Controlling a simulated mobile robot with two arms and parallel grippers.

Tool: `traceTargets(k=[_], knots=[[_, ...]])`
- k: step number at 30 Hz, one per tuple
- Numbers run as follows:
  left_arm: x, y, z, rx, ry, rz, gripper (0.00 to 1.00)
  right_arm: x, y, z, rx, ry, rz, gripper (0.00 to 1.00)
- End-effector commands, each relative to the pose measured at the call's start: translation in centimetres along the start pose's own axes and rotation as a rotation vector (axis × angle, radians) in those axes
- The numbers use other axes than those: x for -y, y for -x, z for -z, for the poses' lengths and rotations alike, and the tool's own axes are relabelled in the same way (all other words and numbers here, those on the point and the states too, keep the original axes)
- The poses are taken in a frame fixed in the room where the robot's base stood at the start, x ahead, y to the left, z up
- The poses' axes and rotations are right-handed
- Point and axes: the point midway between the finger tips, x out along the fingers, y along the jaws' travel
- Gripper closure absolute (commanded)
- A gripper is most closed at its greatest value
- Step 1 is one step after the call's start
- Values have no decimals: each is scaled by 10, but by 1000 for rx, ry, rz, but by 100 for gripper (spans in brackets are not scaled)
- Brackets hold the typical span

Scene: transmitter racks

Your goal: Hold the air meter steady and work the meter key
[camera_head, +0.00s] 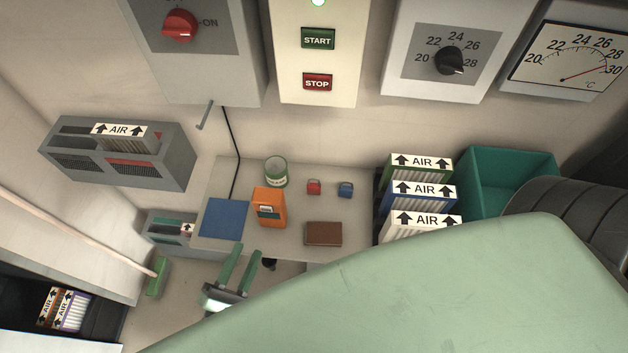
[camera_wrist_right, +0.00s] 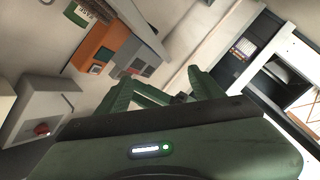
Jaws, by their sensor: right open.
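The air meter (camera_head: 268,207) appears to be the orange device with a small pale display, standing on the light table in the head view. I cannot make out its key.
AIR filters (camera_head: 421,163) and a teal bin (camera_head: 505,178) stand at right. My green body hides the lower right.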

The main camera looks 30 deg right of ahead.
Motion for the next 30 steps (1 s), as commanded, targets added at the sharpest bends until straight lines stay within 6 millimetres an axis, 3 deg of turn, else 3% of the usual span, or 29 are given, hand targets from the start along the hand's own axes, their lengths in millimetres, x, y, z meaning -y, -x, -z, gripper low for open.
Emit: traceTargets(k=[1, 6, 13, 15, 20, 24, 30], knots=[[0, 0, 0, 0, 0, 0, 64, -27, -16, 1, -51, 78, -24, 33], [0, 0, 0, 0, 0, 0, 64, -109, -57, 21, -207, 352, -92, 33], [0, 0, 0, 0, 0, 0, 64, -216, -89, 72, -395, 772, -207, 33], [0, 0, 0, 0, 0, 0, 64, -240, -97, 85, -441, 984, -232, 33], [0, 0, 0, 0, 0, 0, 64, -231, -109, 62, -440, 1378, -193, 33], [0, 0, 0, 0, 0, 0, 64, -229, -114, 29, -445, 1762, -141, 33], [0, 0, 0, 0, 0, 0, 64, -212, -108, -18, -539, 2139, -80, 33]])
